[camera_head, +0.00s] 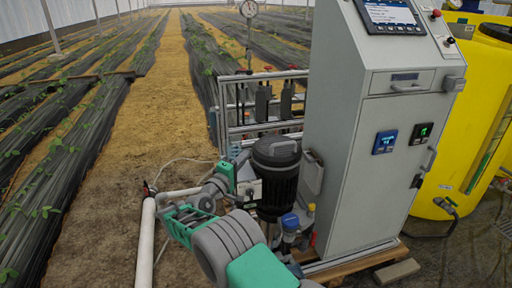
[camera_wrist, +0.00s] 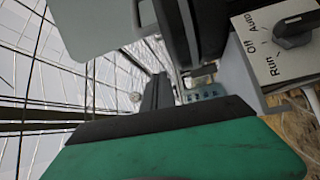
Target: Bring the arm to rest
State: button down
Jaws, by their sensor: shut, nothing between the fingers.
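My arm reaches from the bottom of the head view out to the left and bends back toward the skid. My gripper (camera_head: 238,162) is at its end, shut and empty, close to the black motor-like unit (camera_head: 276,175). A small pale switch box (camera_head: 249,190) is just beside the gripper. In the wrist view the switch box (camera_wrist: 265,60) is at the upper right, with a black knob (camera_wrist: 295,30) and labels reading Run, Off and Auto. I cannot tell which label the knob points to. A green body part of mine fills the bottom of that view. The fingertips are hard to make out.
A tall grey control cabinet (camera_head: 345,150) stands right of the arm on a wooden pallet, with a yellow tank (camera_head: 470,120) behind it. A metal frame (camera_head: 226,115) is behind the gripper. White pipe (camera_head: 146,240) runs at left. A sandy path (camera_head: 150,90) is open beyond.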

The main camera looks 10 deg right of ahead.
jog(key=s+d+r+m+g+y+p, duration=0.6)
jog(key=s+d+r+p, duration=0.2)
jog(key=s+r+p, duration=0.1)
jog(key=s+a+r+m+g+y+p, duration=0.1)
jog(key=s+a+g+y+p, duration=0.1)
jog(key=s, duration=1.3)
jog(key=s+a+m+g+y+p, duration=0.1)
jog(key=s+a+g+y+p, duration=0.2)
jog(key=s, duration=1.3)
jog(key=y+p, duration=0.1)
jog(key=p, duration=0.2)
jog(key=shift+a+r+y, duration=0.35)
jog(key=shift+a+y, duration=0.05)
jog(key=c, duration=2.1)
grip_release()
